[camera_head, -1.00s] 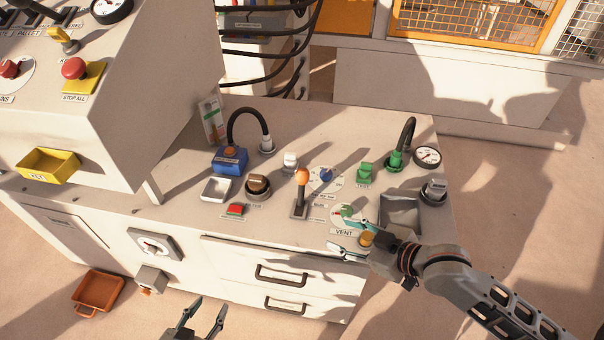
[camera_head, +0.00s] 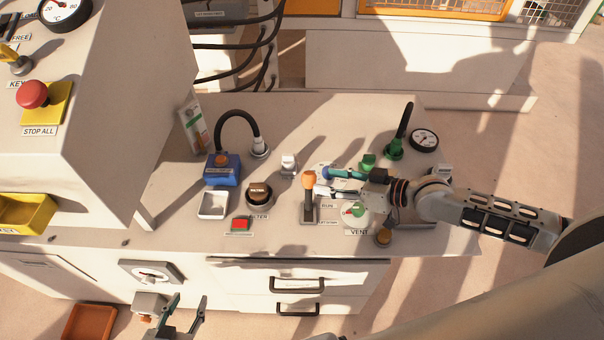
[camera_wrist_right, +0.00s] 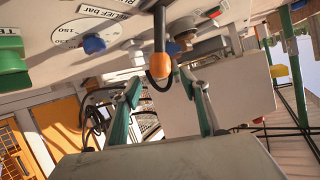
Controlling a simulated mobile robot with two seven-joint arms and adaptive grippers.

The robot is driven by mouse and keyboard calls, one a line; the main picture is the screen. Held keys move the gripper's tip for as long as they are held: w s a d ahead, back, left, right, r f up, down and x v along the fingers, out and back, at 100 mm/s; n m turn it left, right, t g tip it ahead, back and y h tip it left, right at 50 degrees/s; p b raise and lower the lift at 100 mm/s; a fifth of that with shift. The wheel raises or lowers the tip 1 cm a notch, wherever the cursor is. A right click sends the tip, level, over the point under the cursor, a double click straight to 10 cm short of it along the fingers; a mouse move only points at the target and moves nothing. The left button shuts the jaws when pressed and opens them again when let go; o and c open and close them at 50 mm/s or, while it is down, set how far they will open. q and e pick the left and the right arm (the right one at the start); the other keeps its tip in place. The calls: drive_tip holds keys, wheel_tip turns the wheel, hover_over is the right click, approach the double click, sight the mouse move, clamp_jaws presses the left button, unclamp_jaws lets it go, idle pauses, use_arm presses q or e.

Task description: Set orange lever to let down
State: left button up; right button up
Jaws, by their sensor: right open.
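The orange lever (camera_head: 309,182) is an orange ball on a dark stem, rising from a slotted plate on the white worktop. Labels beside it read "RUN" and, less clearly, "LET DOWN". My right gripper (camera_head: 321,182) is open, with its fingertips close to the right of the ball. In the right wrist view the orange ball (camera_wrist_right: 158,66) appears between the open fingertips of my right gripper (camera_wrist_right: 161,82); I cannot tell whether they touch it. My left gripper (camera_head: 190,300) is open and empty, low in front of the cabinet.
A blue box with an orange button (camera_head: 222,168), a brown knob (camera_head: 259,193) and a red button (camera_head: 241,224) stand left of the lever. A gauge (camera_head: 424,140) is further back.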

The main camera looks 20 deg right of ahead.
sight(315, 179)
drive_tip(key=shift+x, duration=3.55)
clamp_jaws()
